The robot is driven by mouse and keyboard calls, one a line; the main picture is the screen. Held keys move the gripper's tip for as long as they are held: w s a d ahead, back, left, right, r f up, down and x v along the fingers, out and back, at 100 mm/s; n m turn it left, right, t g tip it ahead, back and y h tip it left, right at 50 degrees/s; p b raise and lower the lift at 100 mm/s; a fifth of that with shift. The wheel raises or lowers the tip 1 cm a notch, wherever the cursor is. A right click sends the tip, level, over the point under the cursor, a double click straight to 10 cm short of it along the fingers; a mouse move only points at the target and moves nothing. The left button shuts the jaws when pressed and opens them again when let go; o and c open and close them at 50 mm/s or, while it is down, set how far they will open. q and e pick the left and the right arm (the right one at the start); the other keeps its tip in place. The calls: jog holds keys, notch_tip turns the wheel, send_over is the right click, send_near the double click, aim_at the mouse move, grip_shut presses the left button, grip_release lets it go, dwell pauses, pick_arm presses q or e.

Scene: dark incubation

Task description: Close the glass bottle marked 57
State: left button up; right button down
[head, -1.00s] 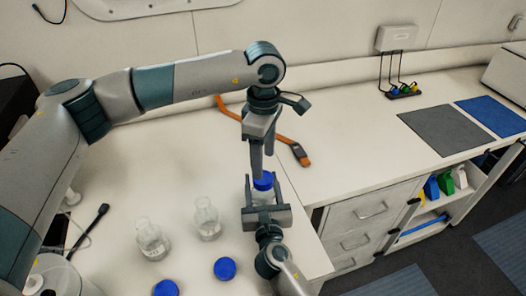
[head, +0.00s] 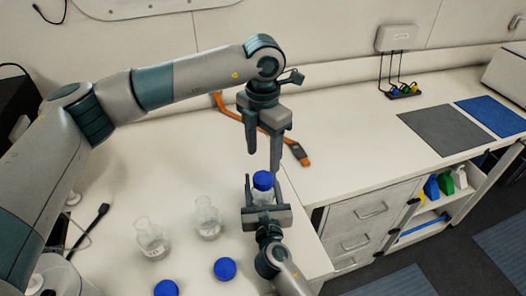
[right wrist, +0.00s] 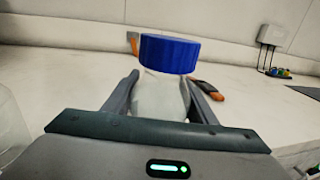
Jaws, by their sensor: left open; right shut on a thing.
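A clear glass bottle (head: 262,197) with a blue screw cap (head: 263,181) on its mouth stands near the table's front edge. My right gripper (head: 263,192) is shut on the bottle's body from the front. In the right wrist view the blue cap (right wrist: 170,54) sits on top of the glass bottle (right wrist: 158,97), between the two fingers. No number on this bottle is readable, and its lower part is hidden by my right gripper. My left gripper (head: 263,160) is open and empty, pointing down just above the cap, apart from it.
Two open glass bottles (head: 151,240) (head: 207,217) stand to the left. Two loose blue caps (head: 225,268) (head: 166,288) lie in front of them. An orange-and-black tool (head: 297,150) lies behind my left gripper. The worktop at right is clear up to the grey mat (head: 445,130).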

aim_at(263, 177)
pick_arm(q)
jog(key=shift+f, duration=0.15)
jog(key=shift+f, duration=3.9)
jog(key=c, duration=1.1)
jog(key=o, duration=1.3)
jog(key=shift+r, duration=0.1)
